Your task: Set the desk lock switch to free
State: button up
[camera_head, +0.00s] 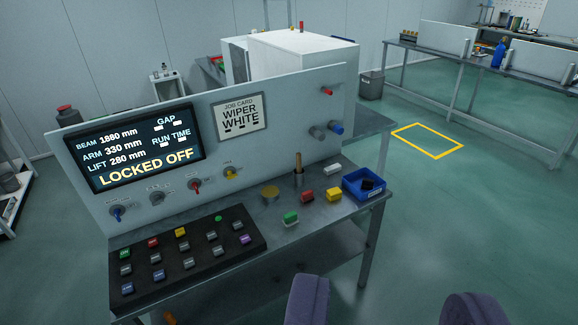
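The upright panel (290,110) stands at the back of a metal desk. Its screen (135,150) reads LOCKED OFF. Below the screen is a row of rotary switches: blue (117,211), grey (156,197), red (195,186) and yellow (230,173). Their labels are too small to read, so I cannot tell which is the desk lock switch. At the panel's right are a red-tipped part (328,91), a grey knob (318,132) and a blue knob (336,127). My gripper (390,288) is open and empty in front of the desk, its purple-grey fingers far apart, well clear of the panel.
A black button box (185,262) lies on the desk's left. Green (291,218), red (307,197) and yellow (333,195) blocks, a holder with a wooden handle (298,172) and a blue bin (364,184) stand right. The floor right of the desk is open.

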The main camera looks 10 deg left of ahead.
aim_at(230, 172)
jog(key=i+u, duration=0.15)
jog(key=i, duration=0.35)
jog(key=i+l+u, duration=0.15)
jog(key=i, duration=0.35)
jog(key=i+l+u, duration=0.2)
jog(key=i, duration=0.25)
jog(key=i+u, duration=0.3)
jog(key=i, duration=0.2)
jog(key=i+l+u, duration=0.25)
jog(key=i, duration=0.25)
jog(key=i+l+u, duration=0.3)
jog(key=i, duration=0.2)
